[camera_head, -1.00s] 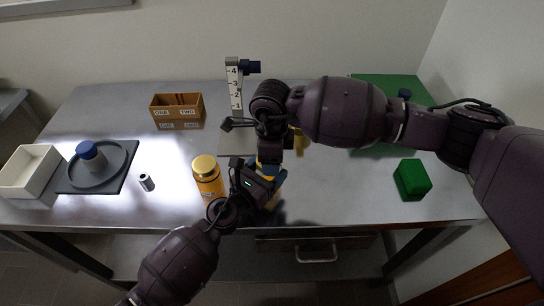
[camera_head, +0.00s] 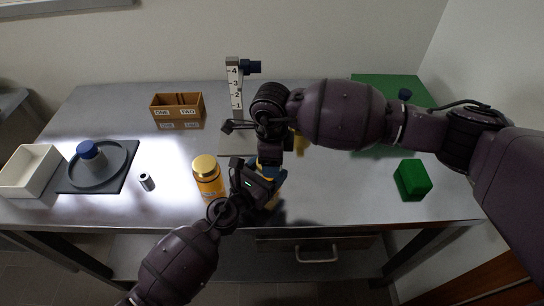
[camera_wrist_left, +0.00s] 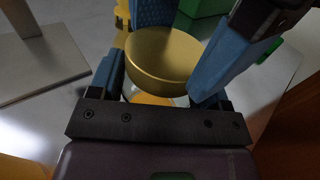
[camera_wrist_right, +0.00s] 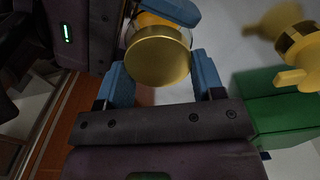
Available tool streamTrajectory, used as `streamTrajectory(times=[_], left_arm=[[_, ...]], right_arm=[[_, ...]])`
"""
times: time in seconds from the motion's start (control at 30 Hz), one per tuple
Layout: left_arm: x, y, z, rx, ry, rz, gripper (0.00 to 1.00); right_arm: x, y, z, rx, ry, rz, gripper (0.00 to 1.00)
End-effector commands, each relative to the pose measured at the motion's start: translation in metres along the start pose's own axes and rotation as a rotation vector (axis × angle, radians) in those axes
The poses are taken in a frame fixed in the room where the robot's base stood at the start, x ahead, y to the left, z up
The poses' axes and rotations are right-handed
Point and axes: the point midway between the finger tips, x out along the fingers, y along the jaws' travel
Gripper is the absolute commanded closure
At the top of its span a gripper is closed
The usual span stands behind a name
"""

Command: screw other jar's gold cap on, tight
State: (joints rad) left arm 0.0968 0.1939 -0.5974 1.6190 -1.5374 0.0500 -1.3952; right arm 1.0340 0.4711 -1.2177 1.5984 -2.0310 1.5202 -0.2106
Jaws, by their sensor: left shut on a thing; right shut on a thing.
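One orange jar (camera_head: 209,182) with a gold cap on it stands on the bench in the head view. The other jar is mostly hidden by my grippers there; its orange body (camera_wrist_left: 152,99) shows under its gold cap (camera_wrist_left: 163,58) in the left wrist view. My left gripper (camera_head: 262,186) is shut on that jar's body. My right gripper (camera_head: 271,165) comes from above and is shut on the gold cap (camera_wrist_right: 158,60), which sits between its blue fingers in the right wrist view. The cap is at the jar's mouth; how tight it is cannot be told.
A brown labelled box (camera_head: 177,109), a numbered post (camera_head: 235,90) and a yellow fitting (camera_head: 301,144) stand further back. A green block (camera_head: 412,180) lies right.

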Motion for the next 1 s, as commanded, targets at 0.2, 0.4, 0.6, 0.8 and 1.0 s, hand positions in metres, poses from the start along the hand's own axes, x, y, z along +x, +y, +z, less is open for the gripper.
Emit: streamTrajectory(times=[0.2,0.4,0.6,0.8,1.0], left_arm=[[0.0,0.0,0.001,0.0,-0.001,0.0,0.72],[0.001,-0.001,0.002,-0.001,-0.003,-0.001,0.72],[0.001,-0.001,0.003,-0.003,-0.005,-0.003,0.72],[0.001,-0.002,0.003,-0.005,-0.008,-0.005,0.72],[0.002,-0.003,0.003,-0.007,-0.008,-0.006,0.72]], right_arm=[[0.003,0.0,0.0,0.0,0.0,0.0,0.6],[0.006,0.0,0.0,0.0,0.0,0.0,0.6],[0.01,0.0,-0.001,0.001,0.001,0.0,0.6],[0.013,0.001,-0.001,0.002,0.003,0.001,0.6],[0.014,0.001,-0.002,0.004,0.003,0.001,0.6]])
